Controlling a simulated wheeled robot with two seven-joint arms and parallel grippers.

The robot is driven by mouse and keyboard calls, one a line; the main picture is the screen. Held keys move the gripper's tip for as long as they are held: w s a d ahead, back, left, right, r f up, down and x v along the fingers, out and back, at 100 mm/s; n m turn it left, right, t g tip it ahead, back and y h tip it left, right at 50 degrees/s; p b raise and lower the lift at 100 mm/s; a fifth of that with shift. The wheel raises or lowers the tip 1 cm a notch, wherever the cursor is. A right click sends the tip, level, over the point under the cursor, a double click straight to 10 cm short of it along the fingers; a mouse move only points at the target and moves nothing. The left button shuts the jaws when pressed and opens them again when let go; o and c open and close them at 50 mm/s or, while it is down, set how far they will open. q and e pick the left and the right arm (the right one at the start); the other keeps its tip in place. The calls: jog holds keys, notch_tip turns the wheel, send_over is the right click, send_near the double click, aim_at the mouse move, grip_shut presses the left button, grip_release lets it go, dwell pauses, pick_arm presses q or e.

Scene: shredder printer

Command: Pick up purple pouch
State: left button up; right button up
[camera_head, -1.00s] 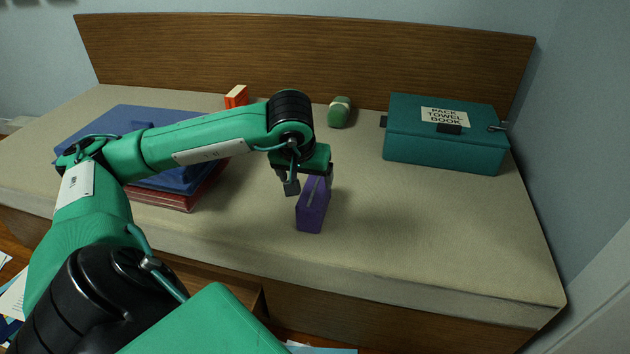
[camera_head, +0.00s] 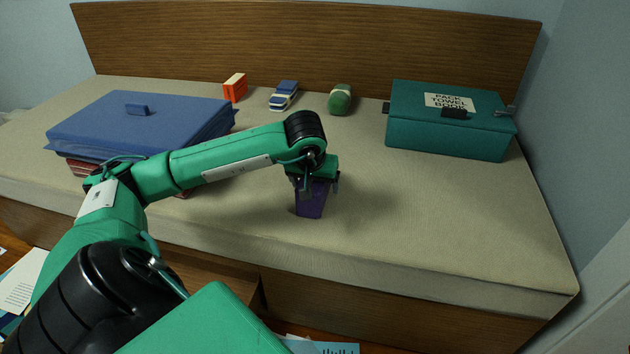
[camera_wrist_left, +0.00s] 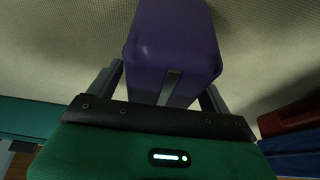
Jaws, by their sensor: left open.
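The purple pouch (camera_head: 311,203) stands upright on the bed near its front middle. My left gripper (camera_head: 317,186) is right over it, pointing down, with a finger at each side of the pouch's top. In the left wrist view the purple pouch (camera_wrist_left: 174,50) fills the space between the fingers of my left gripper (camera_wrist_left: 163,85), which is open. A zip or tab shows on the pouch's near face. Whether the fingers touch the pouch cannot be told. My right gripper is not in view.
A teal box (camera_head: 445,135) labelled "PACK TOWEL BOOK" is at the right. A large blue case (camera_head: 140,118) lies at the left. An orange box (camera_head: 235,88), a blue-and-white item (camera_head: 284,95) and a green roll (camera_head: 340,99) are along the back. The bed (camera_head: 420,215) is clear around the pouch.

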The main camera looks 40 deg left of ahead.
pick_arm(q)
jog(key=shift+w+f, duration=0.1)
jog(key=shift+f, duration=0.2)
jog(key=shift+c, duration=0.4)
jog(key=c, duration=1.1)
jog(key=shift+r, duration=0.1)
